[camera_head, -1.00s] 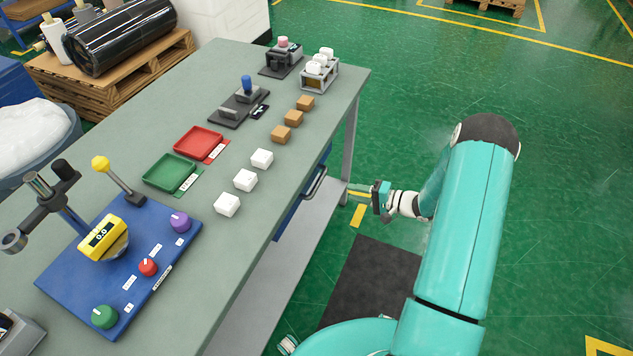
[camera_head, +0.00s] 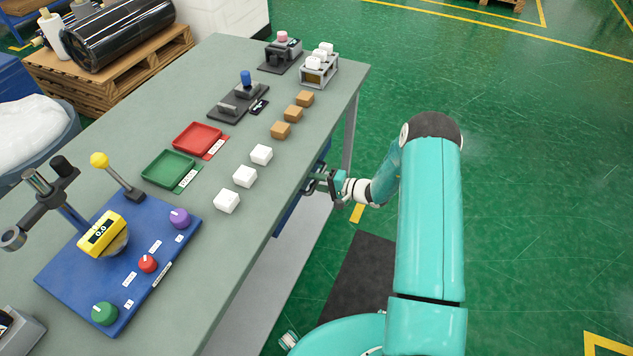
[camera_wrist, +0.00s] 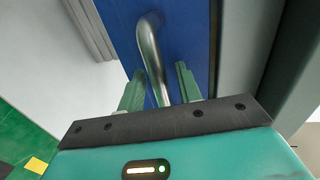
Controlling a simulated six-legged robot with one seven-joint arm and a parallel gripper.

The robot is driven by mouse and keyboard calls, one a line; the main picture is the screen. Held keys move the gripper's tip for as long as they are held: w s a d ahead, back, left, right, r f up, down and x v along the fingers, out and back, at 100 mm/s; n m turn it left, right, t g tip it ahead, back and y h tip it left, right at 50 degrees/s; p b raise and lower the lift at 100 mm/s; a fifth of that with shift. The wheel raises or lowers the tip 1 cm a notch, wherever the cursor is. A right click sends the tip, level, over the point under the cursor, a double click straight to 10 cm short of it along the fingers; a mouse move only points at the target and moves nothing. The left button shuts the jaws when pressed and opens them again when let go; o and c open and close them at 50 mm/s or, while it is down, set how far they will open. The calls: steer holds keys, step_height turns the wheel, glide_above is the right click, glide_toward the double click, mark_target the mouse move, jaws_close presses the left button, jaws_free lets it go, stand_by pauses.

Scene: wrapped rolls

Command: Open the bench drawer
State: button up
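The bench drawer has a blue front (camera_head: 290,212) below the right edge of the green-grey bench top (camera_head: 262,190); it looks closed. In the wrist view the blue drawer front (camera_wrist: 188,35) fills the upper middle. A curved metal bar handle (camera_wrist: 150,55) stands out from it. My gripper (camera_wrist: 160,85) is open, with one finger on each side of the handle's bar. I cannot tell whether either finger touches it. In the head view my gripper (camera_head: 318,183) is at the drawer handle, which it partly hides.
White blocks (camera_head: 244,176), brown blocks (camera_head: 292,115), a red tray (camera_head: 198,138), a green tray (camera_head: 167,168) and a blue control panel (camera_head: 120,262) are on the bench top. A lower shelf (camera_head: 262,285) lies under the drawer.

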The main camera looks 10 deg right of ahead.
jaws_close()
steer(key=shift+d, duration=0.1)
steer(key=f+v, duration=0.3)
steer(key=v, duration=1.1)
steer(key=d+f+v, duration=0.1)
steer(key=f+v, duration=0.1)
steer(key=v, duration=1.2)
steer(key=shift+s+f, duration=0.2)
steer(key=shift+f, duration=0.15)
jaws_free()
